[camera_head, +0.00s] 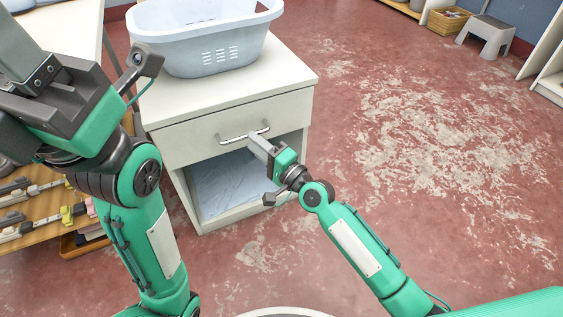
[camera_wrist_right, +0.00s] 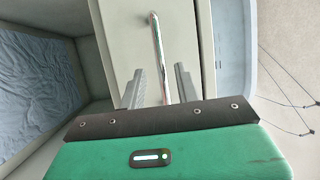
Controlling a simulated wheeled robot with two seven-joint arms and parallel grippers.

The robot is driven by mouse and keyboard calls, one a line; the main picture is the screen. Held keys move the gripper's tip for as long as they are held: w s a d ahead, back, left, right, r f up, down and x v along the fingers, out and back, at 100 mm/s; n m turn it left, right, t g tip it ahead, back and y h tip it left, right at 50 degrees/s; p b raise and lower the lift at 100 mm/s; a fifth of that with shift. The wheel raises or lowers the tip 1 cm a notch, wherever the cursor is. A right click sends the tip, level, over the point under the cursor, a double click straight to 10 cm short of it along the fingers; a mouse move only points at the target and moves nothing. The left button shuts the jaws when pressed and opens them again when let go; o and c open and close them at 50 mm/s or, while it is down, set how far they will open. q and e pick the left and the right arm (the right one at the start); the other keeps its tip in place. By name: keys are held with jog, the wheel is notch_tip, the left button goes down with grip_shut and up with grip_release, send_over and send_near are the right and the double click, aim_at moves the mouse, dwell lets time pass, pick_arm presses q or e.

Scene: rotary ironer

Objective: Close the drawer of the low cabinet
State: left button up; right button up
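The low cabinet (camera_head: 222,92) is pale and stands ahead of me. Its drawer (camera_head: 190,146) is at the top, with a metal bar handle (camera_head: 232,138). The drawer front looks close to the cabinet face; I cannot tell how large any gap is. My right gripper (camera_head: 258,143) is at the handle's right part. In the right wrist view, the handle (camera_wrist_right: 156,45) runs between the two separated fingers of the gripper (camera_wrist_right: 160,88), with space on both sides. My left gripper (camera_head: 22,60) is raised at the upper left, away from the cabinet; its fingers are unclear.
A pale blue laundry basket (camera_head: 205,45) stands on the cabinet top. Below the drawer is an open compartment with blue cloth (camera_head: 232,183). A wooden shelf (camera_head: 50,215) with tools is at the left. The worn red floor (camera_head: 430,150) is clear to the right.

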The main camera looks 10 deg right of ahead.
jog(key=v, duration=1)
jog(key=shift+s+d, duration=0.2)
jog(key=shift+s, duration=0.15)
